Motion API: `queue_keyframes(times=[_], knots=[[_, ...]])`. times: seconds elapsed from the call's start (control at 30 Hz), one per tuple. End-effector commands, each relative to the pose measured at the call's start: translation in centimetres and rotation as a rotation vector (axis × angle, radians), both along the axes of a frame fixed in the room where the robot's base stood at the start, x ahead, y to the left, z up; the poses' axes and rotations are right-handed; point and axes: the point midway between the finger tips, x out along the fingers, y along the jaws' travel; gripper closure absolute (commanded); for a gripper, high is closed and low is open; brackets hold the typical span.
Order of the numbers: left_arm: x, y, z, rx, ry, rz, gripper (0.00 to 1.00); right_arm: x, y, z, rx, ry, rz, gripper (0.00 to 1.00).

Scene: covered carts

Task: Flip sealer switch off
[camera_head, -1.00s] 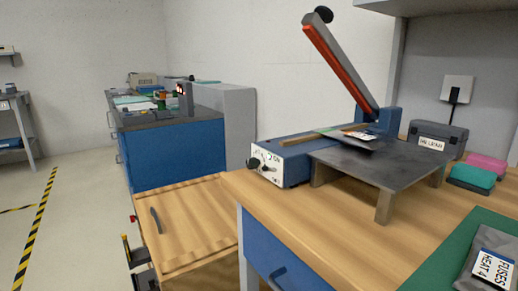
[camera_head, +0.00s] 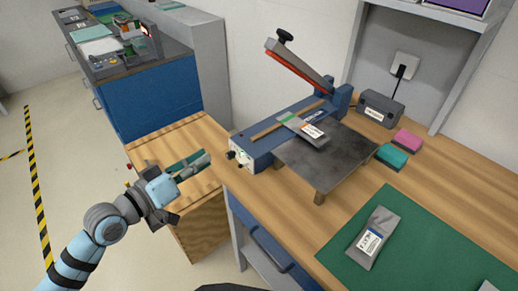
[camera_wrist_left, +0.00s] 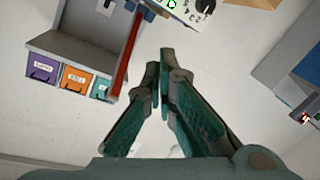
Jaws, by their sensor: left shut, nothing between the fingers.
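The heat sealer (camera_head: 263,146) is a long blue box on the wooden bench, its grey and red lever arm (camera_head: 303,66) raised. Its white control panel (camera_head: 240,153) faces my left side, with dark knobs; the switch's position is too small to tell. Part of the panel (camera_wrist_left: 186,12) also shows at the top edge of the left wrist view, with a green ring and a dial. My left gripper (camera_head: 207,158) is shut and empty, left of the panel and apart from it. Its closed fingers (camera_wrist_left: 160,62) also show in the wrist view. My right gripper is out of view.
A grey pouch (camera_head: 302,130) lies across the sealer and a dark metal platform (camera_head: 345,151). A green mat (camera_head: 340,258) with another pouch (camera_head: 371,238) lies at the front right. A wooden-topped cart (camera_head: 165,145) stands below my gripper. Teal and pink blocks sit behind.

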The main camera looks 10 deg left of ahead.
Motion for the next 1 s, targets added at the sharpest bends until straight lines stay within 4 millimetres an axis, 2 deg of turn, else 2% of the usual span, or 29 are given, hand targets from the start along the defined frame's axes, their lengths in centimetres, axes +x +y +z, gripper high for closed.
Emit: queue_keyframes(times=[0.27,0.37,0.47,0.83,1.0], knots=[[0.1,-0.1,-0.5,0.001,0.002,0.001,1.00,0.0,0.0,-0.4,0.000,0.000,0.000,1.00],[0.7,-0.3,-0.6,-0.001,-0.001,0.004,1.00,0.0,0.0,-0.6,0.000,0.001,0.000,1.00],[1.9,-1.0,-0.7,-0.003,-0.002,0.004,1.00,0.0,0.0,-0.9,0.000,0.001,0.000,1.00],[8.7,-4.9,-1.4,-0.003,0.001,-0.001,1.00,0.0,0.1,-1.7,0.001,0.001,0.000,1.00],[7.1,-5.5,-3.7,0.002,0.006,0.000,1.00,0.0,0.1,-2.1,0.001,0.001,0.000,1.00]])
